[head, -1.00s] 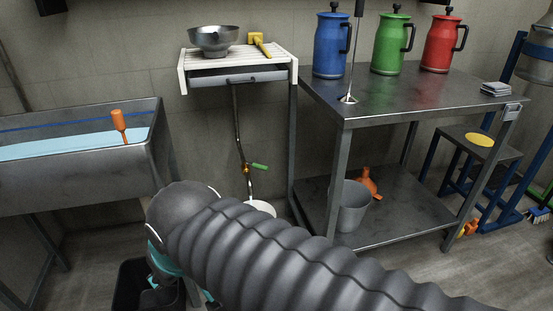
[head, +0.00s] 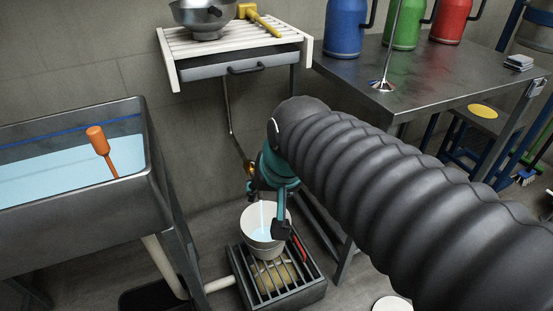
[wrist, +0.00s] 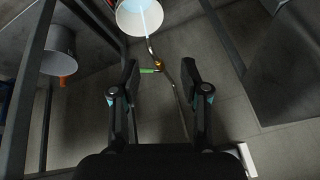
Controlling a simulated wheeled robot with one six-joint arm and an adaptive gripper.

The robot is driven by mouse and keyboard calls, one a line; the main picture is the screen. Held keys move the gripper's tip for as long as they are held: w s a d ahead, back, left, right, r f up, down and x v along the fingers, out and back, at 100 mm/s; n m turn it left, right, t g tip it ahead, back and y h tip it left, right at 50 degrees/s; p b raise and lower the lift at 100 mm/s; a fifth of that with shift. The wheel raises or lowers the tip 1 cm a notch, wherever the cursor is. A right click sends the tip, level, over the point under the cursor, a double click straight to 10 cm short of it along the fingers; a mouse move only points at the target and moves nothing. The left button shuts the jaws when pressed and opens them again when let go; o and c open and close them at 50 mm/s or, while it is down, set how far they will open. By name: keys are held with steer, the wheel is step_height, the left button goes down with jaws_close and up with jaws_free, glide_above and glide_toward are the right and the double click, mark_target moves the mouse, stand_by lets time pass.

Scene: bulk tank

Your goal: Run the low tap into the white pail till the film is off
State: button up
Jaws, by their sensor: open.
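The white pail (head: 250,247) stands on the floor grate with pale blue water in it. A thin pale blue stream (head: 262,212) runs down into it. The low tap's brass body (head: 249,170) shows just left of my gripper in the head view; its green handle is hidden there. In the wrist view the green handle (wrist: 149,71) lies in line with the gap between my fingers, and the pail (wrist: 130,20) shows at the top edge. My gripper (head: 267,208) is open and empty, above and in front of the pail. I cannot make out any film.
The slotted grate (head: 308,289) lies under the pail, with a red item (head: 298,247) beside it. A steel trough (head: 150,185) of blue liquid stands left. A white slatted shelf (head: 168,70) hangs above; a steel table (head: 410,92) stands right.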

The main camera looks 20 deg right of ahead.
steer(key=w+d+f+m+y, duration=0.1)
steer(key=w+d+f+m, duration=0.2)
steer(key=w+d+m, duration=0.35)
steer(key=w+d+f+m, duration=0.3)
steer(key=w+d+m, duration=0.1)
steer(key=w+m, duration=0.5)
steer(key=w+d+f+m+y, duration=0.1)
steer(key=w+d+f+m, duration=0.2)
steer(key=w+d+m, duration=0.5)
steer(key=shift+n+g, duration=0.3)
steer(key=shift+n, duration=0.65)
steer(key=a+x, duration=0.1)
steer(key=x, duration=0.3)
steer(key=a+b+x, duration=0.1)
steer(key=x, duration=0.4)
steer(key=w+a+r+x, duration=0.1)
steer(key=x, duration=0.4)
steer(key=shift+w+b, duration=0.15)
steer(key=shift+b, duration=0.25)
jaws_close()
